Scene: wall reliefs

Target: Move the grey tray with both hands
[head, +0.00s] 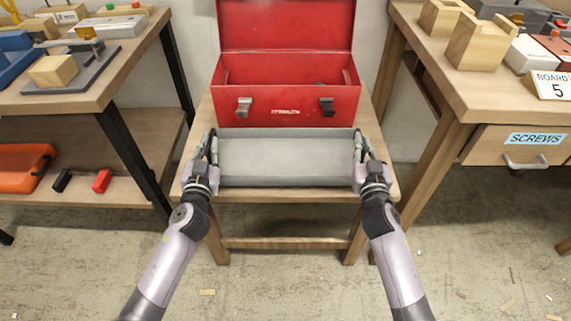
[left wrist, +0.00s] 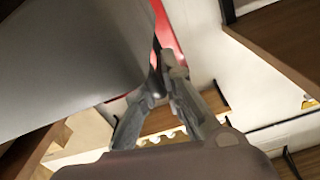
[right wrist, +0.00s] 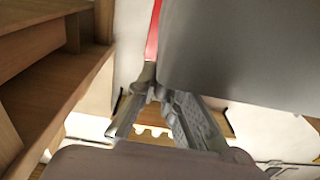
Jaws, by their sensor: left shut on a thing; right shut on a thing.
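The grey tray (head: 287,160) is a long shallow rectangle in front of the red toolbox in the head view. It is over the small wooden table; I cannot tell whether it touches the top. My left gripper (head: 212,146) is shut on the tray's left end wall. My right gripper (head: 359,146) is shut on its right end wall. The tray's side fills the upper left of the left wrist view (left wrist: 75,60) and the upper right of the right wrist view (right wrist: 245,50). The tray looks empty and level.
The open red toolbox (head: 287,95) stands right behind the tray on the small wooden table (head: 290,193). Workbenches with wooden blocks stand at left (head: 90,97) and right (head: 410,40). The right one has a drawer labelled SCREWS (head: 515,148). Small scraps lie on the floor.

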